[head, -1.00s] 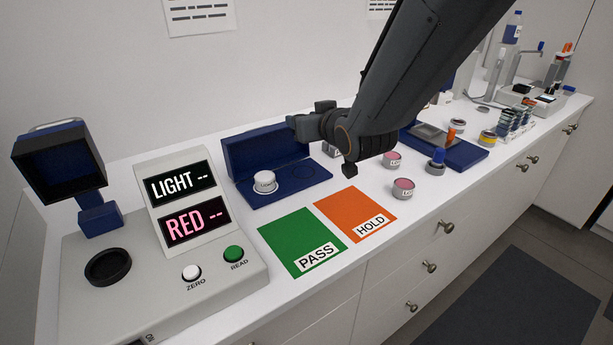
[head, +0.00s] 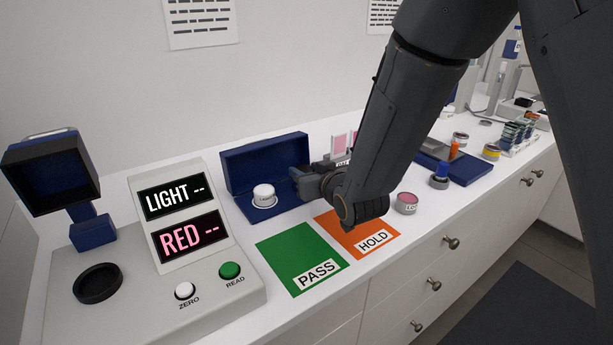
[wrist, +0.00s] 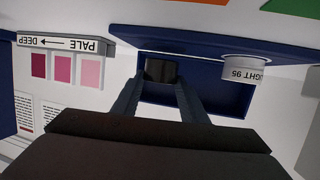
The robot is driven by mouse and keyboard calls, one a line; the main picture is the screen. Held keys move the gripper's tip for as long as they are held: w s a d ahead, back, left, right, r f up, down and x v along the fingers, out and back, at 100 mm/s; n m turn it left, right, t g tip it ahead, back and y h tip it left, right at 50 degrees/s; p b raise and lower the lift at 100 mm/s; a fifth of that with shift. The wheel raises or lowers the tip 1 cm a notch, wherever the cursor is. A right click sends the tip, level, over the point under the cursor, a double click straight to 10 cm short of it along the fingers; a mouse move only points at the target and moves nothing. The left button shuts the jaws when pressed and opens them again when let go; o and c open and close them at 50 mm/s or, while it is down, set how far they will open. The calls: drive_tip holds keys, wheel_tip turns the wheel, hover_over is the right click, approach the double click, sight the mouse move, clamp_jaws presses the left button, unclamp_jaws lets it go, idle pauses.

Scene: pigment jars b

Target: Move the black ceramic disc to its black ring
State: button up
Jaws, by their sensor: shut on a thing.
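The black ceramic disc (wrist: 160,70) shows in the wrist view as a dark block between my fingertips. My gripper (wrist: 161,86) is shut on it, over the blue case (wrist: 222,98). In the head view my gripper (head: 303,182) reaches in from the right at the right half of the case (head: 263,162). It hides the disc and that part of the case floor there. A black ring (head: 97,283) lies on the grey reader base at the left. I cannot tell whether the disc touches the case floor.
A white jar-like disc (head: 264,194) marked LIGHT sits in the left half of the case. A green PASS mat (head: 295,255) and an orange HOLD mat (head: 345,240) lie in front. The grey reader (head: 185,215) stands left, and a pink jar (head: 406,203) right.

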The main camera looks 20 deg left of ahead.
drive_tip(key=shift+f, duration=0.75)
drive_tip(key=shift+f, duration=0.1)
drive_tip(key=o, duration=1.2)
drive_tip(key=shift+f, duration=0.1)
drive_tip(key=shift+r, duration=0.25)
drive_tip(key=b+v, duration=0.1)
drive_tip(key=v, duration=1.1)
